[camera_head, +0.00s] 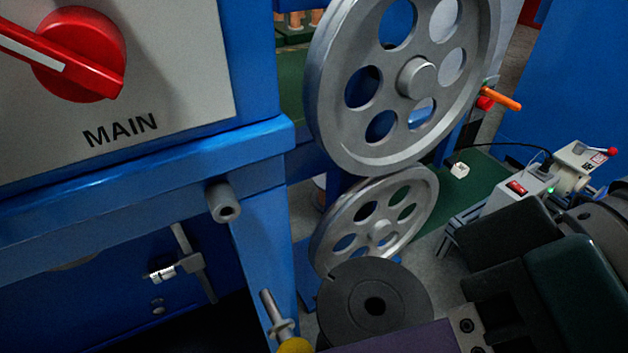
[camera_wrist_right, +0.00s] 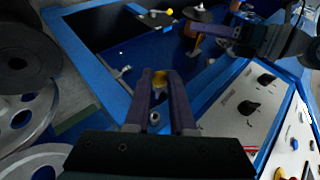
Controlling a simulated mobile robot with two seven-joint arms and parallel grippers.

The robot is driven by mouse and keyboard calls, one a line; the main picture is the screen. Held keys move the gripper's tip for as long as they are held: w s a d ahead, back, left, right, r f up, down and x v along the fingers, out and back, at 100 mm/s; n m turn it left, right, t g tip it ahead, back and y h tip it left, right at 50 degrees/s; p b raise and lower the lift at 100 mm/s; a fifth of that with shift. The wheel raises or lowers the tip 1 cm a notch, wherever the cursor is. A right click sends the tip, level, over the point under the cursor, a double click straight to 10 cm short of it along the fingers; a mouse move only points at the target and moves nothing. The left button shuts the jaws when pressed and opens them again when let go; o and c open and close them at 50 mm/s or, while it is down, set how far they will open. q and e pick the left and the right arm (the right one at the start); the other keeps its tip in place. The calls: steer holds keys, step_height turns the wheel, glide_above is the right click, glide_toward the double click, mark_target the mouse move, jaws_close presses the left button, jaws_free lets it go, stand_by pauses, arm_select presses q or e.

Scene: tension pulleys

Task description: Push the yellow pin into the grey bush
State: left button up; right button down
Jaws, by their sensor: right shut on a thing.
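The yellow pin, with a yellow head (camera_head: 295,346) and a grey shaft, is at the bottom of the head view, its shaft tilted up and left. The grey bush (camera_head: 226,205) is a short hollow cylinder on the blue frame, above and left of the pin and apart from it. My right gripper is shut on the pin; its purple fingers hold the yellow head (camera_wrist_right: 160,77) in the wrist view. A grey ring (camera_wrist_right: 155,118) that looks like the bush shows between the fingers. My left gripper (camera_wrist_right: 212,30) seems to show at the upper right of the wrist view, its jaws unclear.
Two large grey pulleys, an upper (camera_head: 345,110) and a lower (camera_head: 422,205), stand right of the frame. A dark grey disc (camera_head: 345,310) lies before them. The blue frame (camera_head: 262,210) and a panel marked MAIN (camera_head: 195,70) fill the left. A small machine (camera_head: 515,195) stands right.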

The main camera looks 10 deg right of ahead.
steer(key=w+a+b, duration=0.2)
steer(key=w+b, duration=0.1)
steer(key=w, duration=0.3)
steer(key=shift+w+b, duration=0.25)
steer(key=shift+b, duration=0.15)
stand_by(0.5)
steer(key=shift+w+a+p, duration=0.15)
steer(key=shift+w+p, duration=0.05)
steer(key=shift+p, duration=0.35)
steer(key=shift+p, duration=0.5)
